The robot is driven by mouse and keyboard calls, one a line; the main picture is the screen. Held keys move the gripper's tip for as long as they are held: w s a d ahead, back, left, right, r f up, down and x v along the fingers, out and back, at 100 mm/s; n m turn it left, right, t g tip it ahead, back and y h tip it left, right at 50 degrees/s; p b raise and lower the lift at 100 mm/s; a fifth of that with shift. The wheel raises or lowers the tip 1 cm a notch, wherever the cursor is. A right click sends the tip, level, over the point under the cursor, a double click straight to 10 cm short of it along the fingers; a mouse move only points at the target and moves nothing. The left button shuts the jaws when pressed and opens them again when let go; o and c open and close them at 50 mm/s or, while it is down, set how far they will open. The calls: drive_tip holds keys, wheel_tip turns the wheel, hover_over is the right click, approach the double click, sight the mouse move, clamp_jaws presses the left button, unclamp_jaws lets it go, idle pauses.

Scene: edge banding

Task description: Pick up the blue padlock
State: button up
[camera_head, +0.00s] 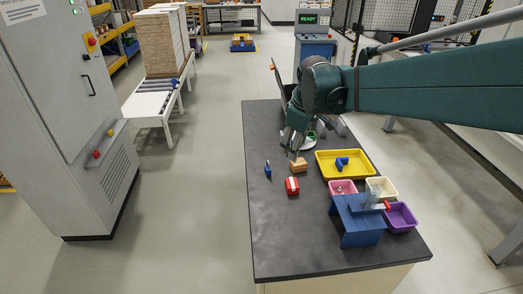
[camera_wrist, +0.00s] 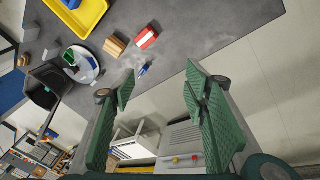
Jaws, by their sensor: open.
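A small blue object (camera_head: 267,170), which looks like the blue padlock, lies on the dark table near its left edge. It also shows small in the wrist view (camera_wrist: 143,70), beyond and between my fingertips. My gripper (camera_head: 293,146) is open and empty above the table, further back and to the right of the padlock. In the wrist view my gripper (camera_wrist: 158,88) has its green finger pads wide apart with nothing between them. Another blue object (camera_head: 342,162) lies in the yellow tray (camera_head: 370,173); its exact shape is hard to tell.
A wooden block (camera_head: 298,165) and a red-and-white block (camera_head: 292,186) lie right of the padlock. Pink (camera_head: 335,187), cream (camera_head: 389,184) and purple (camera_head: 402,218) bins and a blue stand (camera_head: 358,222) are at the right. A round white dish (camera_wrist: 80,65) sits near the wooden block. The front-left table is clear.

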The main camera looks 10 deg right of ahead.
drive_tip(key=w+a+f+n+g, duration=0.1)
drive_tip(key=w+f+n, duration=0.2)
drive_tip(key=w+f, duration=0.35)
drive_tip(key=w+a+f+n+g, duration=0.1)
drive_tip(key=w+a+f+n, duration=0.15)
drive_tip(key=w, duration=0.65)
drive_tip(key=n+g, duration=0.2)
drive_tip(key=n, duration=0.3)
hover_over(268, 168)
drive_tip(key=w, duration=0.1)
wheel_tip(268, 168, down, 16)
drive_tip(key=shift+w+d, duration=0.1)
drive_tip(key=shift+w, duration=0.05)
drive_tip(key=shift+w+f, duration=0.25)
drive_tip(key=shift+f, duration=0.25)
drive_tip(key=shift+f, duration=0.1)
drive_tip(key=shift+f, duration=1.2)
drive_tip(key=shift+f, duration=0.1)
drive_tip(key=shift+s+f+b, duration=0.15)
drive_tip(key=shift+f+b, duration=0.35)
drive_tip(key=shift+f, duration=2)
